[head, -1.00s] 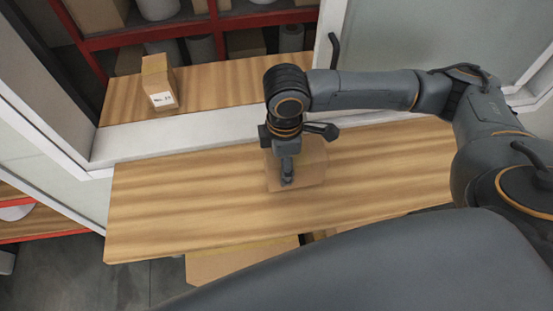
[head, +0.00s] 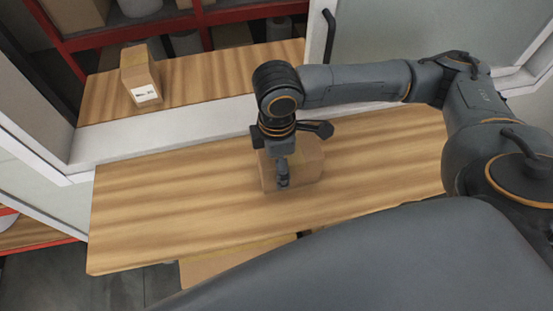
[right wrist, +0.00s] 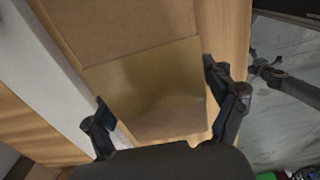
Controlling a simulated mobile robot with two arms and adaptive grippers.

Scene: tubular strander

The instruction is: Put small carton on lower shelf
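A small brown carton (head: 300,165) stands on the wooden counter (head: 180,215) in the head view. My right gripper (head: 282,180) points down at it, one finger showing in front of its near face and hiding part of it. In the right wrist view the carton (right wrist: 155,85) lies between the two spread fingers of the right gripper (right wrist: 160,95), with a fingertip close to each side. I cannot tell whether they press on it. The left gripper is not in view.
A labelled carton (head: 140,75) stands on a wooden surface beyond the white sill (head: 180,140). Red shelving (head: 200,20) with boxes and rolls is behind. Another cardboard surface (head: 235,262) shows below the counter's front edge. The counter's left part is clear.

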